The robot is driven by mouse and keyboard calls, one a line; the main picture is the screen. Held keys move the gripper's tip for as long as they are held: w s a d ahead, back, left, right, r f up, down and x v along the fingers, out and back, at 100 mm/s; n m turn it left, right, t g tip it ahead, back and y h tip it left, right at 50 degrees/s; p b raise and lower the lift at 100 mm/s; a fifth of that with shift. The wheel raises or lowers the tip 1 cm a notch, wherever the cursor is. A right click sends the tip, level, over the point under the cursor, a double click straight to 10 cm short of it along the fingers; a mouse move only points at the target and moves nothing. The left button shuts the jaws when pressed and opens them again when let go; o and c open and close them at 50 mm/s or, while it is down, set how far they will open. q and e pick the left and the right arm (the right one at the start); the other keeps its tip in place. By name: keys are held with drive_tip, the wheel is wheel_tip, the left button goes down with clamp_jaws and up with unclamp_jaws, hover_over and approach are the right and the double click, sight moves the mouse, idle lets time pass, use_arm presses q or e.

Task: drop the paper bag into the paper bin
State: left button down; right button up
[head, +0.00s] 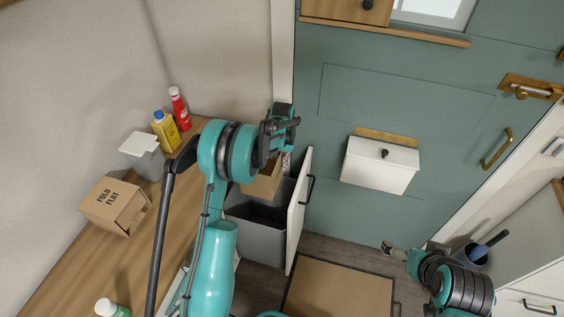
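A brown paper bag (262,183) shows just below my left gripper (279,148), over the back part of the grey paper bin (256,240). The gripper points down, and its fingertips are largely hidden by its own body and arm. The bag appears to hang from it, partly covered by my arm. The bin's dark opening shows in front of the bag. The bin stands behind an open white front panel (299,212). My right gripper (391,249) is low at the right, away from the bag; its finger opening is too small to tell.
A "FOLD FLAT" cardboard box (113,207), a grey container with a white lid (144,155), a yellow bottle (165,130) and a red bottle (180,108) stand on the wooden counter (70,270). A white box (381,164) hangs on the green door. A brown mat (338,289) lies on the floor.

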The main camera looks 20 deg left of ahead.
use_arm(q)
wheel_tip(320, 180, down, 29)
drive_tip(key=b, duration=1.2)
drive_tip(key=shift+b, duration=0.35)
idle(0.3)
drive_tip(key=shift+r, duration=0.1)
drive_tip(key=c, duration=1.6)
unclamp_jaws()
drive_tip(key=shift+c, duration=0.2)
wheel_tip(320, 180, up, 12)
